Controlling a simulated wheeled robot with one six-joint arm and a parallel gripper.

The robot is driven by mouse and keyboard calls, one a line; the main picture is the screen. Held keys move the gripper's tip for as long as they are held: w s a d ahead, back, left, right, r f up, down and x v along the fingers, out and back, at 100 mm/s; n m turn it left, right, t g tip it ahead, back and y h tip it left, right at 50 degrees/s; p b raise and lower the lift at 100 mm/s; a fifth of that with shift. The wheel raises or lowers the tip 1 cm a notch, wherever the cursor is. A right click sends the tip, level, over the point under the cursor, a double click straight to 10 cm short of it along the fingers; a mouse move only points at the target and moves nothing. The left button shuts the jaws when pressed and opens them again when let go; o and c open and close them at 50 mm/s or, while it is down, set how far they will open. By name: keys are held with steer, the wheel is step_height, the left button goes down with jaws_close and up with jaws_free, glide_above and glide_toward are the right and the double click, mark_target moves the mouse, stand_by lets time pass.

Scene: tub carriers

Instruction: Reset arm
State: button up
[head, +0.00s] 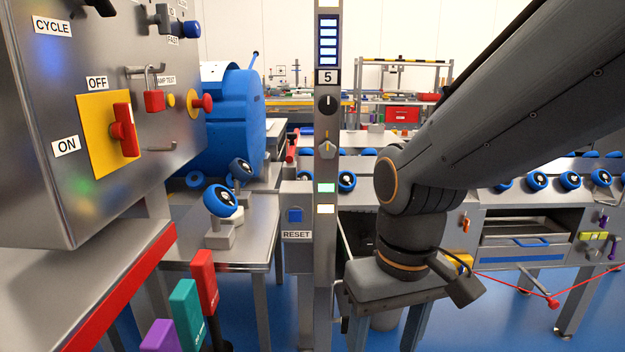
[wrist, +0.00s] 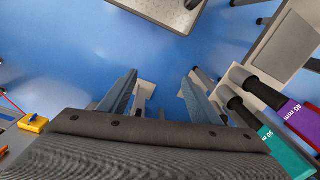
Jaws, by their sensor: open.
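My arm reaches in from the upper right of the head view and bends down at the wrist. My gripper (head: 368,338) points downward beside the grey post, with its fingers cut off by the lower edge. In the wrist view my gripper (wrist: 160,80) has its two fingers well apart, with no object held between them. Blue floor and pale parts of a stand show beyond and between them.
A grey post (head: 325,255) with a blue RESET button (head: 294,215) stands left of my gripper. A teal handle (wrist: 284,150) and a purple handle (wrist: 303,122) are close on the right. A steel control box (head: 60,190) stands left.

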steer(key=d+r+m+p, duration=0.3)
steer(key=d+r+p, duration=0.6)
steer(key=p, duration=0.9)
steer(key=shift+s+d+r+h, duration=0.2)
steer(key=shift+r+h, duration=0.1)
steer(key=shift+r, duration=0.6)
